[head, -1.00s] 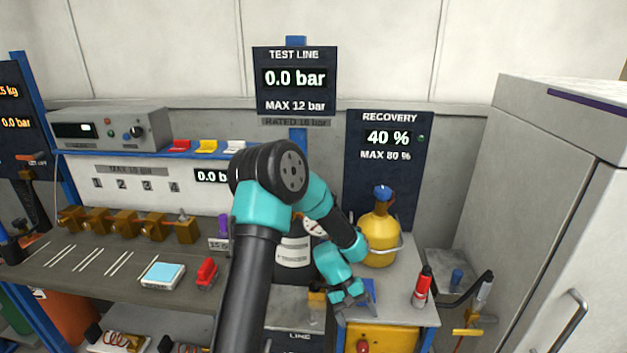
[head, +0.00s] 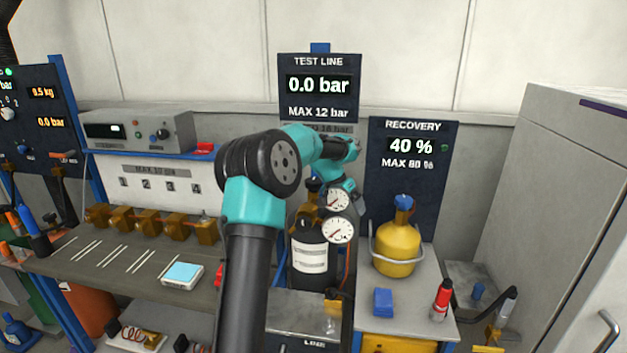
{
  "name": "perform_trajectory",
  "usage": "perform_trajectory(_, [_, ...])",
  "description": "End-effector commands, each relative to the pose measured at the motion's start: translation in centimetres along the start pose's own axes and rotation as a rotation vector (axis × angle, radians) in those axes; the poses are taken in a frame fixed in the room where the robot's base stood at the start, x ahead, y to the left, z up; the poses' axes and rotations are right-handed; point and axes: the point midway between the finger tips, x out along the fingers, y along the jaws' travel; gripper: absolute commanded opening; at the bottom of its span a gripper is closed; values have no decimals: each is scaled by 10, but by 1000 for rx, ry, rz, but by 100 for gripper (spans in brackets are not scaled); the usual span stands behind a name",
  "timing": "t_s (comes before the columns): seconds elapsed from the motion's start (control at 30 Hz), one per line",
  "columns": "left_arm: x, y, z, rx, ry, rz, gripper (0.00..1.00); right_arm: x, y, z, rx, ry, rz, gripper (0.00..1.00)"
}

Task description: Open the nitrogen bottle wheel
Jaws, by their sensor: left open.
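The nitrogen bottle (head: 311,252) is black with a white label and stands upright behind the bench, in the middle of the head view. Two round white gauges (head: 338,230) sit at its top right. My left gripper (head: 347,190) is open at the top of the bottle, close above the gauges, small and partly covered. The bottle wheel is hidden or too small to make out behind my wrist and the gauges. I cannot tell whether the gripper touches it. My right gripper is not in view.
A yellow recovery cylinder (head: 397,252) stands on the cabinet to the right, with a blue block (head: 383,302) and a red bottle (head: 441,300) in front. The TEST LINE display (head: 319,86) is behind my arm. A pale blue scale (head: 182,275) and brass valves (head: 150,222) lie left.

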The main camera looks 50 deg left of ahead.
Motion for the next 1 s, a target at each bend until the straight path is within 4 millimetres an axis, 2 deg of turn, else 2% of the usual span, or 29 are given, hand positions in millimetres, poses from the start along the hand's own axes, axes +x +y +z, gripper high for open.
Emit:
perform_trajectory(0.03, [-37, -12, -8, 44, 37, -40, 87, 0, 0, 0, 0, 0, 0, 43])
perform_trajectory(0.2, [-141, -41, -12, 186, 105, -169, 87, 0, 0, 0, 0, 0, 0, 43])
perform_trajectory(0.3, [-198, -53, -6, 248, 132, -243, 87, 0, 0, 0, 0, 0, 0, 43])
perform_trajectory(0.4, [-240, -59, 2, 293, 145, -301, 87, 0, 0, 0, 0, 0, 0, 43])
perform_trajectory(0.5, [-261, -63, 8, 315, 148, -332, 87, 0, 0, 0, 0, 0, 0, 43])
perform_trajectory(0.57, [-265, -63, 9, 320, 148, -337, 87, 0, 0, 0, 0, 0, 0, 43])
perform_trajectory(1.0, [-259, -64, 8, 320, 147, -336, 87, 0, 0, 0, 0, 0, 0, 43])
